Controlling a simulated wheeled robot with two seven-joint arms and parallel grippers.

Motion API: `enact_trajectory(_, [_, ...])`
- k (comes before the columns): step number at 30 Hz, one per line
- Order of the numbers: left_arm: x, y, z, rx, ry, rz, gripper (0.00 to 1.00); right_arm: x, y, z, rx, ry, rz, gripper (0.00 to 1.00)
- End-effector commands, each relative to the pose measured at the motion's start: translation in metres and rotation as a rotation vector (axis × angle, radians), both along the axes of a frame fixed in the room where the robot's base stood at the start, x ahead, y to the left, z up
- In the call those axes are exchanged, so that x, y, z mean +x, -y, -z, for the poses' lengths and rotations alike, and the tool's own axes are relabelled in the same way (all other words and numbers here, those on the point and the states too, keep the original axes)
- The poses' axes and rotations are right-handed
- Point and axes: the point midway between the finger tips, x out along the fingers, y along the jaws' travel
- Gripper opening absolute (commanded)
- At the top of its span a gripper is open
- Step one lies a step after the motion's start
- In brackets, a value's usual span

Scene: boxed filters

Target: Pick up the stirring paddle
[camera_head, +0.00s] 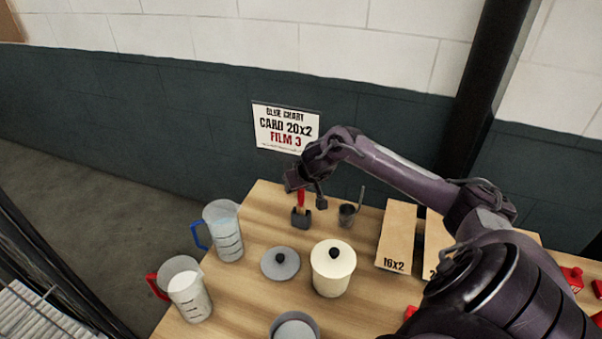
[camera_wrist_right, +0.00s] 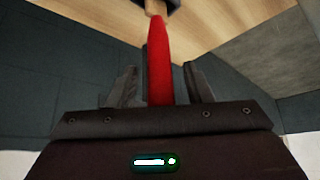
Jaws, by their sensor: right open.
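The stirring paddle (camera_head: 301,199) has a red handle and stands upright in a small dark holder (camera_head: 301,219) near the table's back edge. Its lower end is hidden in the holder. My right gripper (camera_head: 304,193) is at the top of the handle, coming from above. In the right wrist view the red handle (camera_wrist_right: 159,62) runs between the two fingers of the open gripper (camera_wrist_right: 161,85), with gaps on both sides. My left gripper is not in view.
A cream lidded pot (camera_head: 332,270), a grey lid (camera_head: 280,264) and two measuring jugs (camera_head: 224,232) (camera_head: 186,291) stand nearer.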

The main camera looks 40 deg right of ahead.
Motion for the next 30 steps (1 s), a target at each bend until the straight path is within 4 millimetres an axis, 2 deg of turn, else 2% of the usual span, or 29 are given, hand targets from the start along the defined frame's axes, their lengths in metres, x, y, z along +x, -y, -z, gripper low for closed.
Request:
enact_trajectory(5, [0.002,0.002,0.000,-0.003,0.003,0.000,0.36,0.000,0.000,0.000,0.000,0.001,0.000,0.46])
enact_trajectory(15, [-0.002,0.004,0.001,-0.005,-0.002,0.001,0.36,0.000,0.000,0.000,0.000,0.001,0.000,0.01])
enact_trajectory(25, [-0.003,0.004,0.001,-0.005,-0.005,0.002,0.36,0.000,0.000,-0.003,0.000,0.002,-0.001,0.00])
enact_trajectory(30, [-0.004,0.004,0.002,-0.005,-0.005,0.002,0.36,0.001,0.000,-0.017,0.000,0.005,-0.001,0.00])
